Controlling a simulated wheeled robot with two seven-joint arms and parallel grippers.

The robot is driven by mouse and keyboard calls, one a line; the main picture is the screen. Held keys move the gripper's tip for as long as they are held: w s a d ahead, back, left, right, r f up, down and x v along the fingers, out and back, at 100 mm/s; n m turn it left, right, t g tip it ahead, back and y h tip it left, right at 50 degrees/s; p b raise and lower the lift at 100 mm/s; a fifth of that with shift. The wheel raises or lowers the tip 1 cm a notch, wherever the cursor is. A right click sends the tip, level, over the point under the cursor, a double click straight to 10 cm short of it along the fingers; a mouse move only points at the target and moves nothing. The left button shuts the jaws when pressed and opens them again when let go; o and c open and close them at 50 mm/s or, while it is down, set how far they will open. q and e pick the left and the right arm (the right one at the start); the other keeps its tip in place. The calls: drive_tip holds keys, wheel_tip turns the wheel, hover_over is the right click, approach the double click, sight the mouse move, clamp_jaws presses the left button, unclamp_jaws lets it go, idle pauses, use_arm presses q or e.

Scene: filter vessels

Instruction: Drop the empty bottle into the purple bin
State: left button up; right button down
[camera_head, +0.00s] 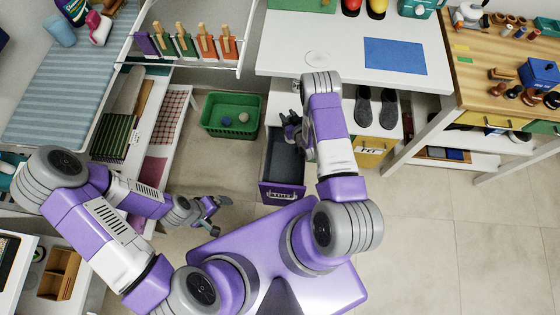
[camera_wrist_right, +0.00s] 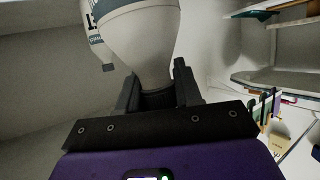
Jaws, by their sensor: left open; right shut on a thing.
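My right gripper (camera_head: 291,127) is over the bin's far end in that view. In the right wrist view my right gripper (camera_wrist_right: 158,92) is shut on a pale bottle (camera_wrist_right: 145,45), at its narrow dark end. The bottle widens away from the fingers. In the head view I cannot make the bottle out clearly beside the gripper. My left gripper (camera_head: 216,211) is open and empty, left of the bin.
A white table (camera_head: 275,60) with a blue mat (camera_head: 394,56) is behind, with dark shoes (camera_head: 376,108) on a shelf to the right. Bare tiled floor lies at right.

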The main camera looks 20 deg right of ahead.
wheel_tip(320, 180, down, 4)
drive_tip(key=shift+r+b, duration=0.1)
drive_tip(key=shift+b, duration=1.05)
